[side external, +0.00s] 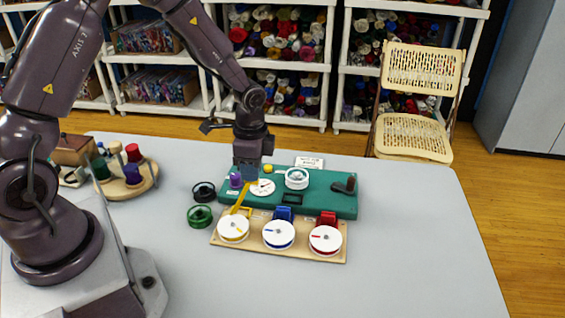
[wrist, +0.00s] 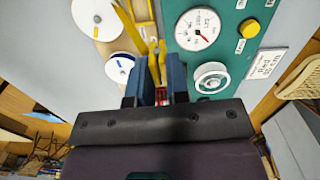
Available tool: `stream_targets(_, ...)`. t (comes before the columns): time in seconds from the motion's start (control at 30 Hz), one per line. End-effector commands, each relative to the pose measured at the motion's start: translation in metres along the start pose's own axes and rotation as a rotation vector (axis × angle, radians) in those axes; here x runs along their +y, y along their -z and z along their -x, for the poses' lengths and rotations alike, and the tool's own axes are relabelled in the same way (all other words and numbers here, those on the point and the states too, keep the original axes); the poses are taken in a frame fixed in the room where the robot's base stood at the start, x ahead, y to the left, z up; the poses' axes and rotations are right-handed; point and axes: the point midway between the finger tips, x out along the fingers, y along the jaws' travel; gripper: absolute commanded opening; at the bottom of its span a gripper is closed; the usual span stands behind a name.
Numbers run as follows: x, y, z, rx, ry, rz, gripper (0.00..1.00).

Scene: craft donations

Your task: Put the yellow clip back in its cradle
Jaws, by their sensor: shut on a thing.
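My gripper (side external: 246,178) is shut on the yellow clip, a narrow yellow piece between the blue-grey fingers in the wrist view (wrist: 155,62). A yellow strip (side external: 238,200) slants from below the fingers down toward the yellow-marked spool (side external: 233,229). The strip also shows in the wrist view (wrist: 129,28). The tan spool board (side external: 225,245) carries this spool, a blue-marked one (side external: 278,235) and a red-marked one (side external: 325,240). A blue clip (side external: 283,213) and a red clip (side external: 327,218) stand behind their spools.
Behind the spool board, a teal station (side external: 335,204) carries a gauge (side external: 262,188), a white dial (side external: 297,178), a yellow button (side external: 268,169) and a dark-handled lever (side external: 345,185). A green ring (side external: 199,217) and black ring (side external: 204,192) lie left. The table's right side is clear.

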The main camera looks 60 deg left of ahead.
Motion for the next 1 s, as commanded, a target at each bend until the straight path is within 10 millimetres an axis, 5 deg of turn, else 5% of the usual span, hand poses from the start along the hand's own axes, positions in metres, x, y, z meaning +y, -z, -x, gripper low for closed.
stream_targets(0.2,0.025,-0.03,-0.017,0.016,-0.002,-0.033,0.01)
stream_targets(0.7,0.024,-0.025,-0.052,0.035,0.011,-0.054,0.01)
stream_targets(1.0,0.023,-0.025,-0.058,0.036,0.013,-0.053,0.01)
